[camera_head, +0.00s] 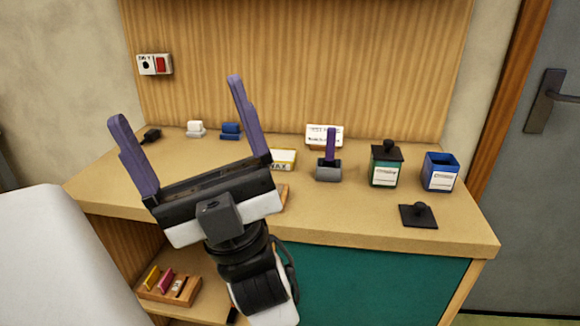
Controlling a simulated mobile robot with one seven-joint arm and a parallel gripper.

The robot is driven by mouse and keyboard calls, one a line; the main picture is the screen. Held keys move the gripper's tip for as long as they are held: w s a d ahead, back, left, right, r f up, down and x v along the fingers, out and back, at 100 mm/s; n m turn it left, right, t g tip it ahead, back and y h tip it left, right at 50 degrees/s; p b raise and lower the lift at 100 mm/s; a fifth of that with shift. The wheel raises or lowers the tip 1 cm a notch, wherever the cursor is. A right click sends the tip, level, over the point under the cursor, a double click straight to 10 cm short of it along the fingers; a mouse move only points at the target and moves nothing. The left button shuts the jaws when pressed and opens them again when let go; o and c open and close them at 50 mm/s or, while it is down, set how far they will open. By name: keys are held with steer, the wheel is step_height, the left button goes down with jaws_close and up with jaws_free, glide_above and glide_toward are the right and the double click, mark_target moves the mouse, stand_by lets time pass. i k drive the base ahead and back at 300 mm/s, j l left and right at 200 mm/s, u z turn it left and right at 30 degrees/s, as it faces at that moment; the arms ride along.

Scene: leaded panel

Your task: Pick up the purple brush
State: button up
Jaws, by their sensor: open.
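The purple brush (331,143) shows as an upright purple handle at the middle of the bench (300,213). Its lower end meets a small grey block (328,171); I cannot tell whether that is a holder or the brush's own head. My gripper (176,98) is in front and to the left of the brush, apart from it. Its two purple fingers are spread wide with nothing between them. The gripper and arm hide part of the bench's left half.
A green container with a black knobbed lid (386,168) and an open blue box (440,172) stand right of the brush. A black knobbed lid (419,215) lies in front. A white sign (324,136) stands behind the brush; a yellow-edged box (283,159) is left.

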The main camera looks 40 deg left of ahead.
mark_target(329, 161)
steer(key=i+l+u, duration=0.1)
steer(key=u, duration=0.25)
steer(key=i+l+u, duration=0.15)
steer(key=u, duration=0.2)
steer(key=i+j, duration=0.1)
steer(key=i, duration=0.3)
steer(key=i+j, duration=0.15)
steer(key=i, duration=0.3)
steer(key=u, duration=0.05)
